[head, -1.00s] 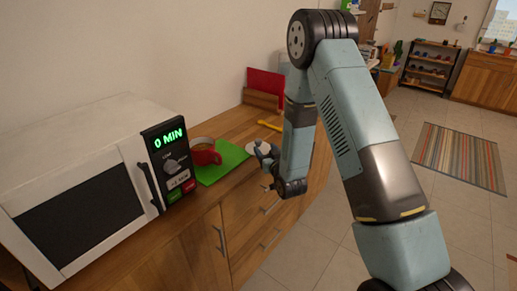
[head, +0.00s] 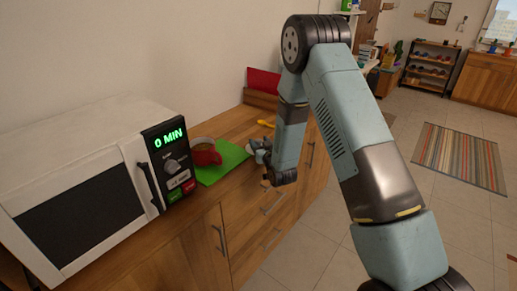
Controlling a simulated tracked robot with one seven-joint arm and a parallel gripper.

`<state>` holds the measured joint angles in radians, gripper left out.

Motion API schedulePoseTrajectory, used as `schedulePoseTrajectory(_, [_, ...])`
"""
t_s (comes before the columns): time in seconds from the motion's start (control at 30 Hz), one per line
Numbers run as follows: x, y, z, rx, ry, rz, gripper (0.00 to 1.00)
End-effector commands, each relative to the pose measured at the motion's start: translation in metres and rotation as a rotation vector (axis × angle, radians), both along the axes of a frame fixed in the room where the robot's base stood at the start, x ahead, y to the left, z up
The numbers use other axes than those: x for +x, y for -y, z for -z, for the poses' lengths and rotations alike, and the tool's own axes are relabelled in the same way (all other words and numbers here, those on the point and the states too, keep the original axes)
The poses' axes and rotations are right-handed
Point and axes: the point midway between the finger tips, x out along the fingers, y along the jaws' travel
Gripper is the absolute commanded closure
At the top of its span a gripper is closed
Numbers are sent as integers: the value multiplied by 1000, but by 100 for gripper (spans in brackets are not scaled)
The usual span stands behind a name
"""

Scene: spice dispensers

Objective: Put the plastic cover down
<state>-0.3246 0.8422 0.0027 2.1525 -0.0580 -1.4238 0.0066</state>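My gripper (head: 262,156) is low over the wooden counter, just right of the green board, and it is small in the head view. A pale, whitish round piece (head: 257,144), possibly the plastic cover, shows right at the fingers. I cannot tell whether the fingers hold it or whether it rests on the counter. My gripper partly hides it, and the finger opening is not clear.
A white microwave (head: 85,185) reading 0 MIN is at the left. A red board (head: 264,82) stands against the wall, with a yellow item (head: 266,124) in front of it.

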Motion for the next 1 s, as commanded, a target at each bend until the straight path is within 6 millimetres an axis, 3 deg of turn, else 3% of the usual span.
schedulePoseTrajectory(0.57, [0,0,0,0,0,0,100])
schedulePoseTrajectory(0.83, [0,0,-3,0,1,0,100])
schedulePoseTrajectory(1.0, [0,0,-18,1,2,1,100])
